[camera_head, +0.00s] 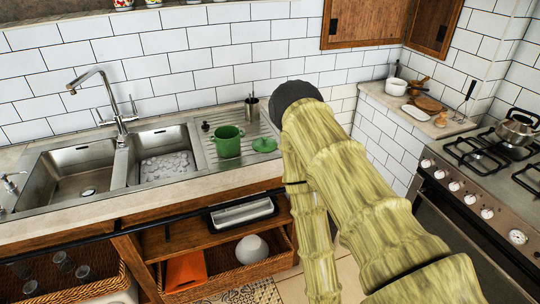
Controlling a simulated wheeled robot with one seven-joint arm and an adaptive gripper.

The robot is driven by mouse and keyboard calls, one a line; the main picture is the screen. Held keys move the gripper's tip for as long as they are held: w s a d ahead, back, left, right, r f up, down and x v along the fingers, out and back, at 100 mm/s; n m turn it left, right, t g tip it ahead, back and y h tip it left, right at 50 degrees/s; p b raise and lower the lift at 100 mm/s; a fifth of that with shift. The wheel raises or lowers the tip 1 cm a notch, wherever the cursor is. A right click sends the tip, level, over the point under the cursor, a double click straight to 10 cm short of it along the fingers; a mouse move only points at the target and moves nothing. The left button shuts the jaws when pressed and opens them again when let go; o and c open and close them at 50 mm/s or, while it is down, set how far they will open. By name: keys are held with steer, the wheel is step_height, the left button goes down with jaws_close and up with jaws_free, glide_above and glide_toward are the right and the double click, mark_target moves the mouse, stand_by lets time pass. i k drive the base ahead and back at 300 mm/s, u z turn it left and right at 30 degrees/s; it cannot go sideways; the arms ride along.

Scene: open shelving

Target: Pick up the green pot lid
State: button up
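The green pot lid (265,145) lies on the ribbed drainboard (212,160) to the right of the sink basins. A green pot (227,141) stands just left of the lid, apart from it or nearly so. My arm, with a pale yellow-green striped covering, rises from the lower right. Its upper end, with a dark round part, is just right of the lid and in front of the wall tiles. My gripper's fingers do not show, so its opening cannot be seen.
A metal utensil cup (252,110) stands behind the lid. A tall faucet (110,100) rises behind the two basins at left. A stove with a kettle (516,130) is at right. Below the counter are open shelves with a white bowl (252,249).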

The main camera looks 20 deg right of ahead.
mark_target(264, 144)
steer(key=k, duration=0.9)
steer(key=u, duration=0.55)
steer(key=i, duration=1.7)
steer(key=z, duration=0.55)
